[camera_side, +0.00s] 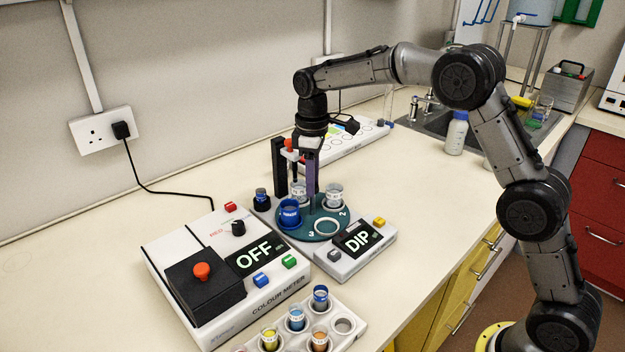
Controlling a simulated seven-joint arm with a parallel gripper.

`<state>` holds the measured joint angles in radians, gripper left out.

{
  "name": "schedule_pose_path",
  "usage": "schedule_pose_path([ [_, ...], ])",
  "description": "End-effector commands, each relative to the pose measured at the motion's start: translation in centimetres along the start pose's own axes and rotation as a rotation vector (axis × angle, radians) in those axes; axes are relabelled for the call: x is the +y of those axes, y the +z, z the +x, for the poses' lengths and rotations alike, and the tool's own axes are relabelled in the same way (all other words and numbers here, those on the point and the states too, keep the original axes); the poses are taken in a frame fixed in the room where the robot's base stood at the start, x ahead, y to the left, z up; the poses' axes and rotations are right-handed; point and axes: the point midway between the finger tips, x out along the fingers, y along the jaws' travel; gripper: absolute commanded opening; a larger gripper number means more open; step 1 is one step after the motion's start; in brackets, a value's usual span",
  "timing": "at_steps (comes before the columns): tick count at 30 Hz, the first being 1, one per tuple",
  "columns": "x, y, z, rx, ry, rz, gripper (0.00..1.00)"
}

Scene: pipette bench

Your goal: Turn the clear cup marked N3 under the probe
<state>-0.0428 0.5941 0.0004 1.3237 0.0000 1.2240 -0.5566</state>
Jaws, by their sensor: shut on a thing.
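A teal turntable (310,234) sits on the white dip unit (347,266), whose display reads DIP. It bears a blue cup (289,213) at the left, a clear cup (333,196) at the right near the number 2, and another clear cup (299,191) at the back. The place near number 3 at the front is an empty ring. The labels are too small to read, so I cannot tell which is N3. The probe (294,170) hangs from a black stand behind the back cup. My gripper (312,194) points down, shut on the turntable's upright post.
The colour meter (205,262) at the left reads OFF. A white rack (335,308) with several coloured cups stands in front. A white strip unit (350,140) lies behind. A bottle (456,135) stands by the sink. The bench right of the dip unit is clear.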

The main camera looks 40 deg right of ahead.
Motion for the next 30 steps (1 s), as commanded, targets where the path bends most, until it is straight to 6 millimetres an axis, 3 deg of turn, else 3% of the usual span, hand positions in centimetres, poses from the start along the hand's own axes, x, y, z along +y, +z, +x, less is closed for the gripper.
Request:
schedule_pose_path([
  [16, 0.04, -0.01, -0.17, 0.003, 0.002, -0.041, 0.00],
  [30, 0.03, -0.02, -0.18, 0.002, 0.002, -0.248, 0.00],
])
